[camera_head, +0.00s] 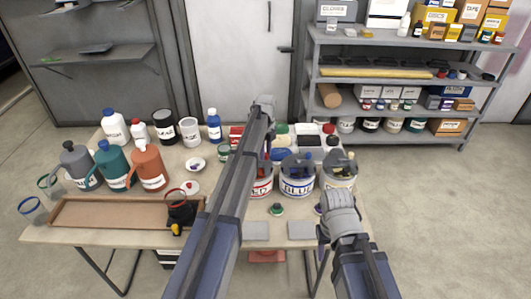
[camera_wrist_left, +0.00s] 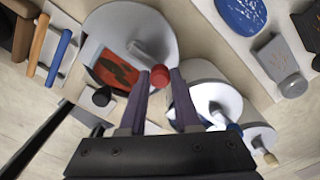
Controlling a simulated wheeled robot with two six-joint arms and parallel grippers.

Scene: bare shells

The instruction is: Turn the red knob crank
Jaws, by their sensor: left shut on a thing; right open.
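In the left wrist view the red knob (camera_wrist_left: 160,75) sits between the fingertips of my left gripper (camera_wrist_left: 165,80), which is shut on it. The knob stands over a round pale-rimmed container (camera_wrist_left: 125,20) with red inside. In the head view the tub labelled RED (camera_head: 263,181) is partly covered by my left arm, and the knob and left fingertips are hidden. My right gripper (camera_head: 336,203) is at the front right of the table, open, near the third tub; its fingertips are hard to make out.
The BLUE tub (camera_head: 298,182) stands right of the red one, and a third tub (camera_head: 340,172) stands beyond it. Bottles and jugs (camera_head: 113,160) crowd the left of the table, behind a brown tray (camera_head: 90,212). Grey pads (camera_head: 255,231) lie at the front edge.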

